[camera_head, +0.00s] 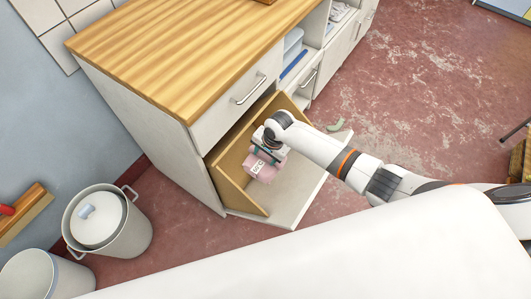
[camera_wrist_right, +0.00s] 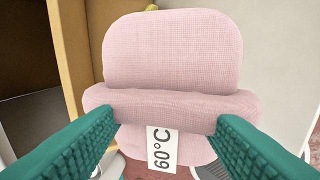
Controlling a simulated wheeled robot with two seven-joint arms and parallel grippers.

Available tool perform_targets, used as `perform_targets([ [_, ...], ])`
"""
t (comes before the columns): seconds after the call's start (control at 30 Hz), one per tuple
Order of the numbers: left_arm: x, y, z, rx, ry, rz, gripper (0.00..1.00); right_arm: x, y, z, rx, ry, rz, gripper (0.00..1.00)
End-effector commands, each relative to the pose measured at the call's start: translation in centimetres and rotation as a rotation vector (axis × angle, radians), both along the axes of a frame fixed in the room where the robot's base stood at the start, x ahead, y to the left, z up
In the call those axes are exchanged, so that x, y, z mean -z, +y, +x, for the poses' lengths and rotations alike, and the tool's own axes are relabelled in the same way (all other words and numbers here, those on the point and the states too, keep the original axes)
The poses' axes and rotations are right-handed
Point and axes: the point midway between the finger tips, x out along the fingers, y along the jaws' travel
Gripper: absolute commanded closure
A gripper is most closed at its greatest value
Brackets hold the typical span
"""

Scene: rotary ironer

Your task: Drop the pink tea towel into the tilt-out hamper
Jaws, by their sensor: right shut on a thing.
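The pink tea towel (camera_wrist_right: 172,50) is folded and carries a white tag reading 60°C. In the right wrist view it sits between the green fingers of my right gripper (camera_wrist_right: 160,125), which is shut on it. In the head view the towel (camera_head: 261,169) hangs below the right gripper (camera_head: 268,150), over the opened tilt-out hamper. The hamper (camera_head: 236,187) has a tan inner side and a pale front panel (camera_head: 300,188) tilted outward from the cabinet. The hamper's inside is largely hidden by the arm and towel. My left gripper is not in view.
A wooden countertop (camera_head: 170,50) and a drawer with a handle (camera_head: 248,90) are above the hamper. A lidded grey pot (camera_head: 105,222) and an open bin (camera_head: 38,275) stand at the left.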

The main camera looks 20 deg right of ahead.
Motion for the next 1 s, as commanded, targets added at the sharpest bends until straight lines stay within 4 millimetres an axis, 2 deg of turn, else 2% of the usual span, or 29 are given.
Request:
perform_targets([
  [0.23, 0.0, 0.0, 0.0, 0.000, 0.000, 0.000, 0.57, 0.0, 0.0, 0.0, 0.000, 0.000, 0.000, 0.80],
  [0.27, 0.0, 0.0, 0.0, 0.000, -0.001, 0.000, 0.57, 0.0, 0.0, 0.0, 0.000, 0.000, 0.000, 0.43],
  [0.4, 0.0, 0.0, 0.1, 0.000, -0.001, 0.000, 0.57, 0.0, 0.0, 0.0, 0.000, 0.000, 0.000, 0.23],
  [0.67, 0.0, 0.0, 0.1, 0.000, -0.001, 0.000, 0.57, 0.0, 0.0, 0.0, 0.000, 0.000, 0.000, 0.23],
  [0.77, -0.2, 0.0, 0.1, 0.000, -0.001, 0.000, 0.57, -0.7, -0.1, -0.1, 0.000, 0.000, 0.000, 0.23],
  [0.87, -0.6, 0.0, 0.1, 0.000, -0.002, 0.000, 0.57, -2.1, -0.4, -0.3, 0.000, -0.001, 0.001, 0.23],
  [1.0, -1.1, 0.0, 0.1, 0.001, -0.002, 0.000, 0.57, -5.0, -0.8, -0.7, -0.001, -0.002, 0.000, 0.23],
])
